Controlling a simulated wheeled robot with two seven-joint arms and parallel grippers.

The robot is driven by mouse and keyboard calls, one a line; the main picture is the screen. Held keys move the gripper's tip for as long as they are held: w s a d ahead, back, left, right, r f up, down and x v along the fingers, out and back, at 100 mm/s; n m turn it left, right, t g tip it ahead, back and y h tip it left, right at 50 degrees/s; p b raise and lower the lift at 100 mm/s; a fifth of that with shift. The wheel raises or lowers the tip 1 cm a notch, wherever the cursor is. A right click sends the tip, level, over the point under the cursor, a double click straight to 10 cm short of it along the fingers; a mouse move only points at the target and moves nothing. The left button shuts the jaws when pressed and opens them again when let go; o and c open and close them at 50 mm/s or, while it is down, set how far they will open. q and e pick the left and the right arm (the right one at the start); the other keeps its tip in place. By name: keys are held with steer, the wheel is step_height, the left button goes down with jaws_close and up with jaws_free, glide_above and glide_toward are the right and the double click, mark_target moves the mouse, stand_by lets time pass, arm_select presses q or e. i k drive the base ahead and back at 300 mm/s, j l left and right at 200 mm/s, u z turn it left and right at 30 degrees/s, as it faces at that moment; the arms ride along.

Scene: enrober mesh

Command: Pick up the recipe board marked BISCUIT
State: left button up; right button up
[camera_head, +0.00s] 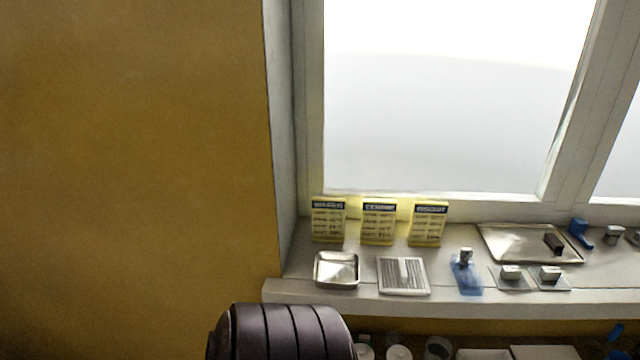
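Three yellow recipe boards with dark header strips stand in a row on the window sill, leaning back toward the window frame. The right one (428,224) has a header that appears to read BISCUIT. The middle board (378,222) and the left board (328,220) carry other headers, too blurred to read surely. All three stand upright and apart from each other. Neither of my grippers is in view.
On the sill (330,294), a square metal dish (336,269) and a ribbed plate (403,276) lie before the boards. A blue tool (466,275), small metal blocks and a large tray (510,243) lie right. A dark ribbed rounded shape (285,333) covers the bottom left.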

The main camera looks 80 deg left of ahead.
mark_target(428, 219)
steer(key=u, duration=2.1)
